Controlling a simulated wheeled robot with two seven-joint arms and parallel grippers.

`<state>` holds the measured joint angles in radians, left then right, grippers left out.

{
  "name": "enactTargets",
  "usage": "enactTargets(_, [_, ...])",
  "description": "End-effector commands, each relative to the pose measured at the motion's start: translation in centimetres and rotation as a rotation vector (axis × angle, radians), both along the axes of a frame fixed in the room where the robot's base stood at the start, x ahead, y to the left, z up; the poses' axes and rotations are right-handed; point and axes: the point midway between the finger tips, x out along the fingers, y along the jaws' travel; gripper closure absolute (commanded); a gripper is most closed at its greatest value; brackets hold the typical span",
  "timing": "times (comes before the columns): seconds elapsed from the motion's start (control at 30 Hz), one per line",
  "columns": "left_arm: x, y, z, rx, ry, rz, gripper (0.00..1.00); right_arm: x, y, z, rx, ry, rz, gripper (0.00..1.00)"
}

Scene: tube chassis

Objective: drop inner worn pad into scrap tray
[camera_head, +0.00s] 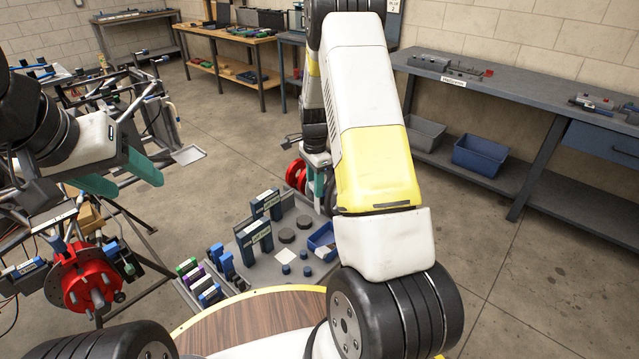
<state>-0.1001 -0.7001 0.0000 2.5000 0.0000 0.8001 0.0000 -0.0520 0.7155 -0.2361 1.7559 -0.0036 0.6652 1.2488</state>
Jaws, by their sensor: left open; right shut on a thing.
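My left gripper (118,178) is open and empty. Its teal fingers hang in front of the tube chassis at the left, above the red brake assembly (85,279). My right gripper (326,189) points down over the far right end of the grey parts cart, partly hidden by my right arm. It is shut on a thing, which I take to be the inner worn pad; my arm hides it. A small blue tray (320,240) sits on the cart's right side, partly behind my arm. I cannot tell whether it is the scrap tray.
The grey cart (262,272) carries blue upright boxes (249,245), dark round pucks (286,236) and small blue pieces. A red part (297,174) stands by the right gripper. A bench (480,84) at the right has bins below. The floor between is clear.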

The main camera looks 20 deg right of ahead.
Motion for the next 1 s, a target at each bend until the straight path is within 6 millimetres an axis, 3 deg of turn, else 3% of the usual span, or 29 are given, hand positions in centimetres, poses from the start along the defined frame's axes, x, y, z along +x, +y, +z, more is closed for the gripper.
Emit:
enactTargets(0.3, [0.0,0.0,0.0,0.000,0.000,0.000,0.44,-2.2,-3.1,-2.3,-0.002,0.003,-0.670,1.00])
enactTargets(0.5, [0.0,0.0,0.0,0.000,0.000,0.000,0.44,-3.4,-4.5,-3.4,-0.003,0.002,-1.022,1.00])
enactTargets(0.7, [0.0,0.0,0.0,0.000,0.000,0.000,0.44,-4.0,-5.1,-3.9,-0.003,0.001,-1.206,1.00])
enactTargets(1.0, [0.0,0.0,0.0,0.000,0.000,0.000,0.44,-4.1,-5.3,-6.1,-0.005,0.004,-1.240,1.00])
